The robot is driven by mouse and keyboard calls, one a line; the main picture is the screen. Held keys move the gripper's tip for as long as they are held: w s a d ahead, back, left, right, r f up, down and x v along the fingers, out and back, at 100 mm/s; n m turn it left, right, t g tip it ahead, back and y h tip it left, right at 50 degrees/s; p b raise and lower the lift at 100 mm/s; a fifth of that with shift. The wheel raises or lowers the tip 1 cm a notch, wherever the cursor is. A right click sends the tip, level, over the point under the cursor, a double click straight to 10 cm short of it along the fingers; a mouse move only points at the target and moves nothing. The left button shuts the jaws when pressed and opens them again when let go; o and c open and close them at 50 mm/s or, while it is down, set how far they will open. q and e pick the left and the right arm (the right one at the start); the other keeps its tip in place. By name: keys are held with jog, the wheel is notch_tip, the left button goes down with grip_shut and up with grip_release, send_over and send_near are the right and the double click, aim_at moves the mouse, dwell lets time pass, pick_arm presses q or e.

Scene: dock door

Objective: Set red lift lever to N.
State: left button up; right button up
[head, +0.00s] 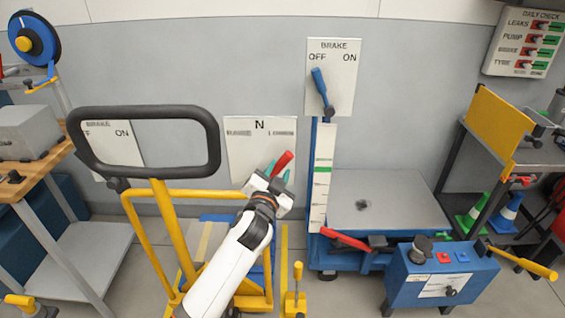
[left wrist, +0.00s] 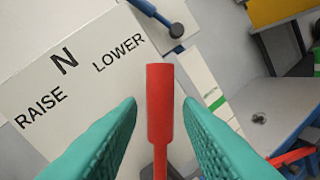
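The red lift lever (head: 284,161) stands in front of a white panel (head: 236,150) marked RAISE, N and LOWER. It leans up to the right, toward the LOWER side, not at N. My left gripper (head: 272,172) is at the lever. In the left wrist view, the red lever (left wrist: 160,105) lies between my two teal fingers (left wrist: 160,120), with a visible gap on each side. The left gripper is open around it. The lever's lower end is hidden in the head view. The panel (left wrist: 85,95) fills the left of the wrist view. My right gripper is not in view.
A black-topped yellow handle frame (head: 150,112) stands left of my arm. A BRAKE panel (head: 345,95) with a blue lever (head: 320,86) is right of the lift panel. A blue machine with another red lever (head: 346,239) and a blue control box (head: 440,277) stand lower right.

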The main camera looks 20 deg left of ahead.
aim_at(281, 166)
pick_arm(q)
jog(key=shift+w+a, duration=0.1)
jog(key=shift+w, duration=2.25)
grip_shut()
